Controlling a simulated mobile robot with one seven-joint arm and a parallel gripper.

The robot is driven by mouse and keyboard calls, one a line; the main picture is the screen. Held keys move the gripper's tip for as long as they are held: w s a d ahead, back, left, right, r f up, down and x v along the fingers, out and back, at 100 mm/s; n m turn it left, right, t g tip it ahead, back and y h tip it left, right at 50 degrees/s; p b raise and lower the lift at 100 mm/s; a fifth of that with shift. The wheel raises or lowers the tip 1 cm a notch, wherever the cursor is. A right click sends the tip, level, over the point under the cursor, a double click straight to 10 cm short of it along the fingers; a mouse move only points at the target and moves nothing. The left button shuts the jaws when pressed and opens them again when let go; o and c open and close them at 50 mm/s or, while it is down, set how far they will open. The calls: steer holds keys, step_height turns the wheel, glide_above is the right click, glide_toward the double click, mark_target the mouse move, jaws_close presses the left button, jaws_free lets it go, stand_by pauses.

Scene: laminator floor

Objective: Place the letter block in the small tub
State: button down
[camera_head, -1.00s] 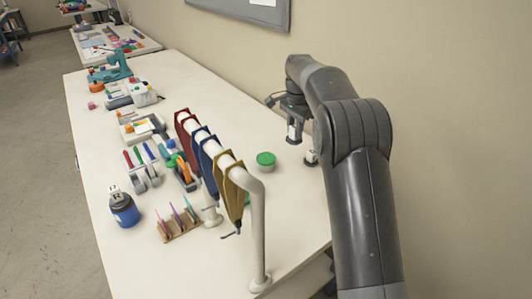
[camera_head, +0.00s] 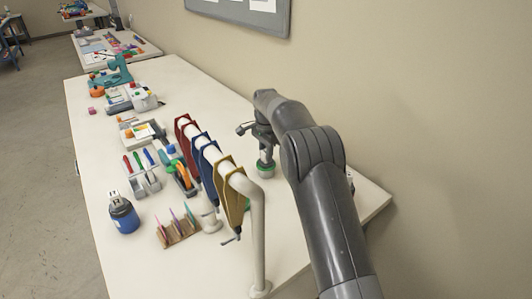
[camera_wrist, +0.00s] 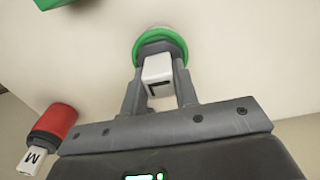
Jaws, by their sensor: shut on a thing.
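The letter block (camera_wrist: 157,72) is white with a dark letter I cannot read for sure. My gripper (camera_wrist: 158,80) is shut on it, with a finger on each side. The small tub (camera_wrist: 175,36), round with a green rim, lies just beyond the fingertips in the wrist view. In the head view my gripper (camera_head: 265,158) is right above the small tub (camera_head: 266,173), near the table's wall side. The block is hidden there. I cannot tell whether the block is inside the rim or just over it.
A rail with hanging coloured pieces (camera_head: 205,160) stands left of my gripper. A blue jar (camera_head: 123,213) with a lettered block on top is at the front left. A red container (camera_wrist: 58,120) with an M block (camera_wrist: 33,158) is near the wrist.

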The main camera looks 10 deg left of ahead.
steer(key=c, duration=1.1)
jaws_free()
step_height(320, 180, up, 12)
steer(key=shift+d+r, duration=0.1)
steer(key=shift+r, duration=0.1)
